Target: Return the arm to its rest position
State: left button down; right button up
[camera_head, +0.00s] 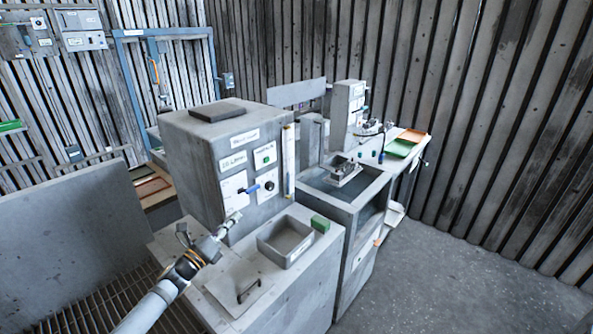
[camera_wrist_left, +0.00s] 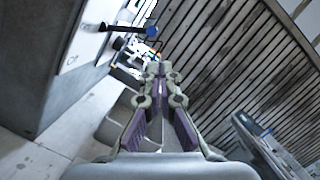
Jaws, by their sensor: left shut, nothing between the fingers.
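My left arm comes in from the lower left in the head view. Its gripper (camera_head: 232,222) is in front of the grey housing cabinet (camera_head: 185,150), above the bench top and to the left of the grey tray. In the left wrist view the gripper (camera_wrist_left: 158,72) has its fingers together with nothing between them. A lever with a blue knob (camera_head: 269,186) sticks out from the cabinet front; it also shows in the left wrist view (camera_wrist_left: 152,32), beyond the fingertips. My right gripper is in neither view.
A grey open tray (camera_head: 262,246) and a green block (camera_head: 320,223) are on the bench to the right of the gripper. A plate with a handle (camera_head: 236,284) lies in front. Open floor (camera_head: 450,280) lies right.

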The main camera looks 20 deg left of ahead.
pick_arm(q)
jog(key=s+d+f+n+g+y, duration=0.2)
jog(key=s+f+n, duration=0.3)
jog(key=n, duration=0.3)
jog(key=s+d+f+n+g+y, duration=0.2)
jog(key=s+d+f+n+g, duration=0.2)
jog(key=n, duration=0.4)
jog(key=s+d+f+n+g+y, duration=0.3)
jog(key=s+f+n+g, duration=0.1)
jog(key=s+n, duration=0.4)
jog(key=shift+f+g, duration=0.4)
jog(key=shift+f, duration=0.4)
jog(key=s+d+n+g, duration=0.3)
jog(key=s+n+g, duration=0.3)
jog(key=s, duration=0.7)
notch_tip(320, 180, down, 29)
jog(key=s+a+n+b, duration=0.1)
jog(key=s+a, duration=0.1)
jog(key=a, duration=0.1)
jog(key=s+f+g, duration=0.1)
jog(key=s+f, duration=1.5)
jog(key=s, duration=0.2)
jog(key=shift+a+h+b, duration=0.3)
jog(key=shift+b, duration=0.15)
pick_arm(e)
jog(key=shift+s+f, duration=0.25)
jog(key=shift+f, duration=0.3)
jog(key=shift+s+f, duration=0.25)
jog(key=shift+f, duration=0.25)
